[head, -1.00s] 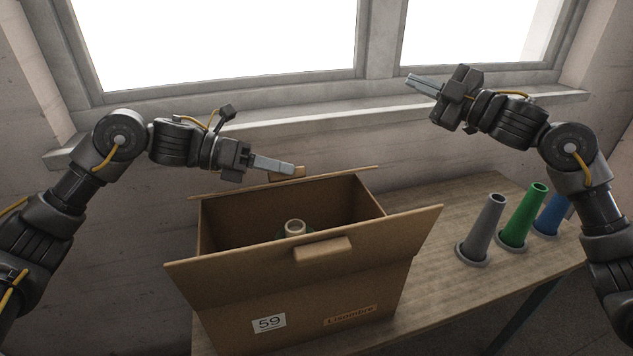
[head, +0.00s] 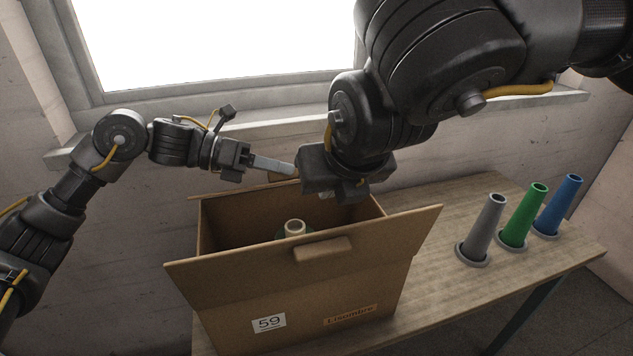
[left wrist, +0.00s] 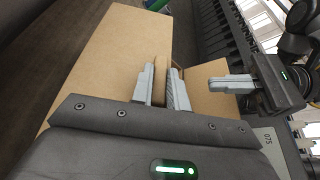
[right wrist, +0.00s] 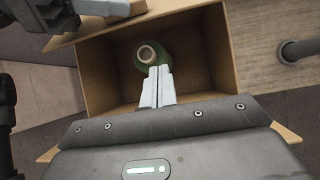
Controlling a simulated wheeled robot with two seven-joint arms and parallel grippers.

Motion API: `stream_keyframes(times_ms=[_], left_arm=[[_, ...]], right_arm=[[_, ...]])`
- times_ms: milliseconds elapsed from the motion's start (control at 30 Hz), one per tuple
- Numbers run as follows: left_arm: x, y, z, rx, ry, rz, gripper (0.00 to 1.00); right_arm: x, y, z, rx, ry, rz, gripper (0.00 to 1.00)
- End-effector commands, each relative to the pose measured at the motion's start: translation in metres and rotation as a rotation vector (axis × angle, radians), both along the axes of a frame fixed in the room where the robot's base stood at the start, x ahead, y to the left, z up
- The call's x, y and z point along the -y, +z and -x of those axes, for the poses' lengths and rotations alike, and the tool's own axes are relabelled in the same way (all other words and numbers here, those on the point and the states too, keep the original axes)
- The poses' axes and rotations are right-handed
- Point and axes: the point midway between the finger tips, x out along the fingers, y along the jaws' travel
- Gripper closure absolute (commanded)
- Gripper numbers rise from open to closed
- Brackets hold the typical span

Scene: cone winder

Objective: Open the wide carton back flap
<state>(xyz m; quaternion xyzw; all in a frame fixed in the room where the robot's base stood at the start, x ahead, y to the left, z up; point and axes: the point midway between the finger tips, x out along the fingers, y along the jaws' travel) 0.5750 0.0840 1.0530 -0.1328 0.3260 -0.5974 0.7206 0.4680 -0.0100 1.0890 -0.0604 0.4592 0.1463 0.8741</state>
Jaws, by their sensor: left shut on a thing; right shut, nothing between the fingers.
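The wide carton (head: 255,300) stands on the bench with its top open. Its back flap (head: 210,194) shows nearly edge-on in the head view, folded out behind the rear wall. My left gripper (head: 292,170) is at this flap, shut on its tan tab; the left wrist view shows the tab (left wrist: 160,88) between the fingers (left wrist: 161,90). My right gripper (head: 327,194) is over the carton's rear part. In the right wrist view its fingers (right wrist: 157,82) are together, empty, pointing down over the opening. The front flap (head: 220,266) leans outward, with its own tab (head: 322,250).
A green bobbin with a tan core (right wrist: 147,53) stands inside the carton. Grey (head: 485,228), green (head: 524,215) and blue (head: 557,204) cones stand on the bench (head: 435,270) to the right. The wall and window sill are behind.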

Motion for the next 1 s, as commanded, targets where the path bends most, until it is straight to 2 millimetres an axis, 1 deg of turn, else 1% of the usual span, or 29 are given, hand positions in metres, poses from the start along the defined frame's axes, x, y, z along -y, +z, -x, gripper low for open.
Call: stream_keyframes(times_ms=[100, 233, 367, 467, 700, 800, 833, 867, 900, 1000], left_arm=[[0.000, 0.000, 0.000, 0.000, -0.001, 0.000, 1.00], [0.001, 0.000, 0.000, 0.000, -0.001, 0.000, 1.00], [0.001, 0.000, 0.000, -0.001, -0.002, 0.000, 1.00], [0.001, 0.000, 0.000, -0.001, -0.003, 0.000, 1.00], [0.001, 0.000, 0.000, 0.000, -0.002, 0.000, 1.00], [0.001, 0.000, 0.000, 0.000, -0.002, 0.000, 1.00], [0.001, 0.000, 0.000, 0.000, -0.002, 0.000, 1.00], [0.001, 0.001, 0.000, 0.000, -0.002, 0.000, 1.00], [0.001, 0.000, 0.000, -0.001, -0.002, 0.000, 1.00], [0.001, 0.000, 0.000, 0.000, -0.001, 0.000, 1.00]], right_arm=[[0.005, 0.000, -0.001, 0.017, -0.004, 0.030, 1.00], [0.005, -0.001, -0.002, 0.016, -0.005, 0.031, 1.00], [0.003, -0.011, -0.008, 0.014, -0.005, 0.029, 1.00], [0.000, -0.025, -0.017, 0.012, -0.007, 0.028, 1.00], [-0.009, -0.066, -0.044, 0.012, -0.008, 0.028, 1.00], [-0.013, -0.082, -0.055, 0.012, -0.006, 0.027, 1.00], [-0.014, -0.084, -0.058, 0.015, -0.006, 0.027, 1.00], [-0.014, -0.074, -0.062, 0.019, -0.009, 0.025, 1.00], [-0.015, -0.069, -0.065, 0.019, -0.009, 0.025, 1.00], [-0.018, -0.059, -0.071, 0.018, -0.007, 0.025, 1.00]])
